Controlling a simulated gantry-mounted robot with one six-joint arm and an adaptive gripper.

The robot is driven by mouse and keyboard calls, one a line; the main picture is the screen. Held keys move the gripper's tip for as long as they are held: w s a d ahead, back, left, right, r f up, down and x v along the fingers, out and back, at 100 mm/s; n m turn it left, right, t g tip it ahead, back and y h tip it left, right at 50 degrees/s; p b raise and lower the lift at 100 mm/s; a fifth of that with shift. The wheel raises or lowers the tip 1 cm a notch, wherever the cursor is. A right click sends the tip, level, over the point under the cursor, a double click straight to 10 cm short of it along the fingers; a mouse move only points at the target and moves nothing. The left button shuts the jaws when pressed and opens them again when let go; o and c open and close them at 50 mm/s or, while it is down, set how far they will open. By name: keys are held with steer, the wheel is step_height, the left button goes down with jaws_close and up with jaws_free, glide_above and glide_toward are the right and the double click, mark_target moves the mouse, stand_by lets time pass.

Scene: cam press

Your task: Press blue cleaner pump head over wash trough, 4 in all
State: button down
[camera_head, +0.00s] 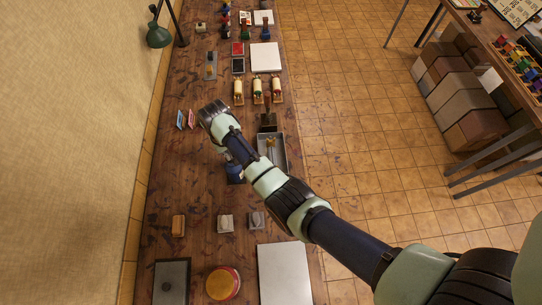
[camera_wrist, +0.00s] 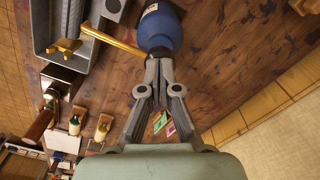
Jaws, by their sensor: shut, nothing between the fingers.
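The blue cleaner bottle (camera_head: 234,171) stands on the bench just left of the wash trough (camera_head: 283,152), partly covered by my arm in the head view. In the wrist view, the blue bottle (camera_wrist: 163,27) is at the top, and its brass spout (camera_wrist: 115,40) reaches left to the grey wash trough (camera_wrist: 42,32). My gripper (camera_wrist: 160,56) is shut and empty, its fingertips overlapping the near end of the bottle at the pump head. I cannot tell whether they touch it. The pump head itself is mostly hidden behind the fingertips.
Small upright cards (camera_head: 186,119) stand left of my wrist. Several cream-coloured rollers (camera_head: 258,90) lie beyond the trough. Small blocks (camera_head: 225,223) and a round red-and-yellow tin (camera_head: 222,283) are on the near bench. A lamp (camera_head: 158,36) stands by the wall. Bare wood separates these groups.

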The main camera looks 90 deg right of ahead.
steer(key=shift+f+b, duration=0.35)
steer(key=shift+f, duration=0.4)
steer(key=shift+r, duration=0.1)
step_height(320, 180, up, 4)
steer(key=p, duration=0.4)
steer(key=shift+f, duration=0.25)
steer(key=shift+f, duration=0.15)
